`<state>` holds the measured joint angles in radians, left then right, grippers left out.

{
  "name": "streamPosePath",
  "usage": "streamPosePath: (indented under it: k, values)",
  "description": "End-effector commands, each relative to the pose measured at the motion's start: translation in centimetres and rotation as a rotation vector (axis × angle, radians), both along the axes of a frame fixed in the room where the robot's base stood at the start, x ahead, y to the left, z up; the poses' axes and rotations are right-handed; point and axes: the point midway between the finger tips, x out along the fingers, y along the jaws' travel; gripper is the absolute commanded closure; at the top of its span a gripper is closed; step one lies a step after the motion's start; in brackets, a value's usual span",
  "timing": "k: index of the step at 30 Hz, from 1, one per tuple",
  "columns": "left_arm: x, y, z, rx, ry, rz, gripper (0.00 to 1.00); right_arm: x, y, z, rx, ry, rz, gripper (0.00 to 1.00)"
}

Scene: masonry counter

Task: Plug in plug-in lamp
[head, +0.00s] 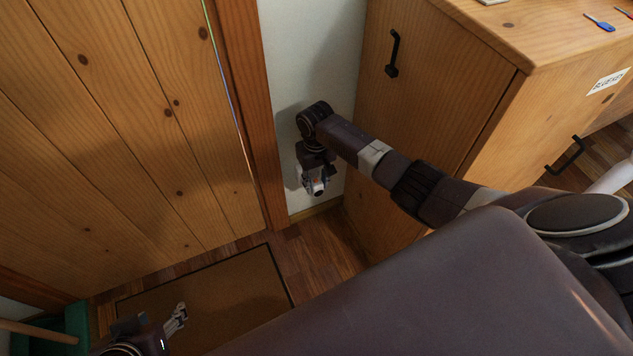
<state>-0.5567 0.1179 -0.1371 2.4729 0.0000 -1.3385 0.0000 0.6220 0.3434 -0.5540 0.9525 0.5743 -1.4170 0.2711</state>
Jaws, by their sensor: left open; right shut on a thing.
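My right gripper (317,184) is low in front of the narrow pale wall strip between the door frame and the wooden cabinet. It is shut on a small, light-coloured thing (318,187), which I take to be the plug-in lamp. The gripper and wrist hide most of it. I cannot see a socket in the wall here, and cannot tell whether the lamp touches the wall. My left gripper (179,318) is at the bottom left, open and empty, above the brown doormat.
A plank door (130,120) and its frame (250,110) stand left of the wall strip (300,60). A wooden cabinet (440,90) with black handles stands close on the right. The doormat (230,285) lies on the floor below. A green object (70,325) is at bottom left.

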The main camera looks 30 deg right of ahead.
Motion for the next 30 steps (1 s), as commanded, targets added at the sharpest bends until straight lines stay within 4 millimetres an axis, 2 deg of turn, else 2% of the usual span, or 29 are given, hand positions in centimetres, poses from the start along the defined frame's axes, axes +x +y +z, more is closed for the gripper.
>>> streamPosePath:
  k: [30]
  values:
    - [-3.1,0.9,-1.2,0.025,0.127,0.011,0.52,0.0,0.0,0.0,0.001,-0.001,0.000,0.96]
